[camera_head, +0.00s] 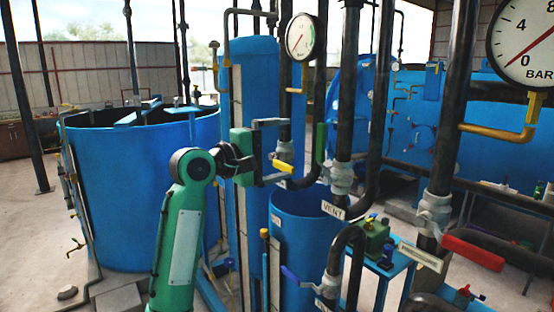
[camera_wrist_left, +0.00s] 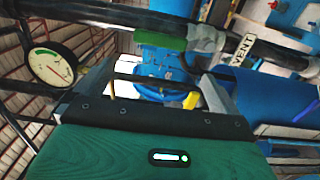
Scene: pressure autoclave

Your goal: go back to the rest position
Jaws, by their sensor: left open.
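My left arm, green and black, rises from the bottom in the head view. My left gripper (camera_head: 284,150) is open, its two fingers pointing right, in front of the tall blue column and close to the dark pipes. A yellow valve handle (camera_head: 283,167) shows between the fingers in the head view; whether they touch it I cannot tell. In the left wrist view the open fingers of the gripper (camera_wrist_left: 146,92) spread apart with nothing clamped between them. My right gripper is not in view.
A vertical green handle (camera_head: 321,143) and the VENT pipe (camera_head: 345,100) stand just right of the gripper. A small gauge (camera_head: 301,37) is above it. A large blue tank (camera_head: 130,200) stands at left. A red handle (camera_head: 472,252) is at right.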

